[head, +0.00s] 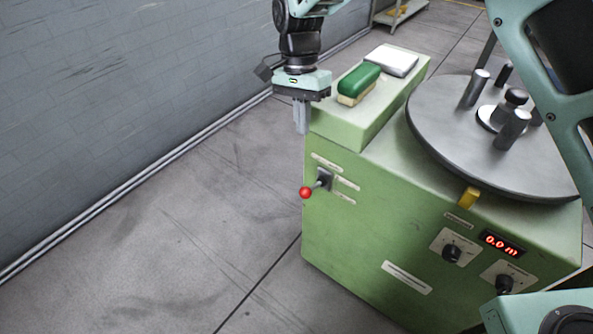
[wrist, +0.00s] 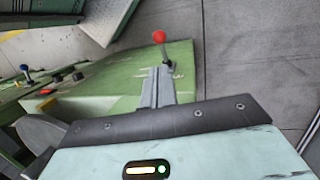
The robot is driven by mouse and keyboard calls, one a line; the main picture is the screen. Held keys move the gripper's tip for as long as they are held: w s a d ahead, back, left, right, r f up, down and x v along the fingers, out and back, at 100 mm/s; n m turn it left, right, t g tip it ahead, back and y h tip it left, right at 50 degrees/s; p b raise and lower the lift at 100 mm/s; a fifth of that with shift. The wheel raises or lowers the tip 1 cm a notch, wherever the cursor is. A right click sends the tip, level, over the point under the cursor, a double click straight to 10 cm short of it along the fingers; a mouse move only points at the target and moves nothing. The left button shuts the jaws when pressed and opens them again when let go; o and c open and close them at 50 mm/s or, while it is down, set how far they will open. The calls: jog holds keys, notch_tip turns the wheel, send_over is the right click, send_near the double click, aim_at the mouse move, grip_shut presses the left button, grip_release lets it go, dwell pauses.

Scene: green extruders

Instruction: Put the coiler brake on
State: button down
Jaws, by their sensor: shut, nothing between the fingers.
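The coiler is a green cabinet (head: 350,230) with a round grey turntable on top. A lever with a red ball knob (head: 306,192) sticks out to the left from a dark plate on the cabinet's front face, between small labels; I take it as the brake lever. The red knob also shows in the wrist view (wrist: 159,37), beyond my fingertips. My gripper (head: 302,131) points down at the cabinet's upper left corner, above the lever and apart from it. Its fingers are shut and empty; they also show in the wrist view (wrist: 156,72).
On the cabinet's raised left part lie a green-backed brush (head: 361,82) and a white pad (head: 391,61). The turntable (head: 440,150) carries several upright pegs. A red display (head: 500,244) and two dark dials are on the front. The floor left of the cabinet is clear up to the grey wall.

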jog(key=b, duration=0.1)
send_near(300, 194)
jog(key=f, duration=0.2)
jog(key=d+f, duration=0.1)
jog(key=f, duration=0.2)
jog(key=shift+s+d+f, duration=0.3)
jog(key=shift+d, duration=0.05)
dwell(0.4)
jog(key=shift+s+a+f+t+h+p, duration=0.35)
jog(key=shift+s+f+t+h+p, duration=0.1)
jog(key=shift+t+p, duration=0.1)
jog(key=shift+s+a+f+t+h+p, duration=0.25)
jog(key=shift+f+t+h, duration=0.1)
jog(key=shift+f+t, duration=0.15)
jog(key=shift+s+a+f+t+h+p, duration=0.15)
jog(key=shift+s+f+t+h, duration=0.1)
jog(key=shift+f+t+h, duration=0.15)
jog(key=shift+s+a+f+m+t+h+b, duration=0.15)
jog(key=shift+f+t+h+b, duration=0.15)
jog(key=shift+f+t, duration=0.35)
jog(key=shift+s+a+f+m+t+h+b, duration=0.1)
jog(key=shift+f+t+h+b, duration=0.25)
jog(key=shift+f, duration=0.6)
jog(key=shift+s+a+f+m+t+h+b, duration=0.15)
jog(key=shift+f+t+h, duration=0.35)
jog(key=shift+f, duration=0.25)
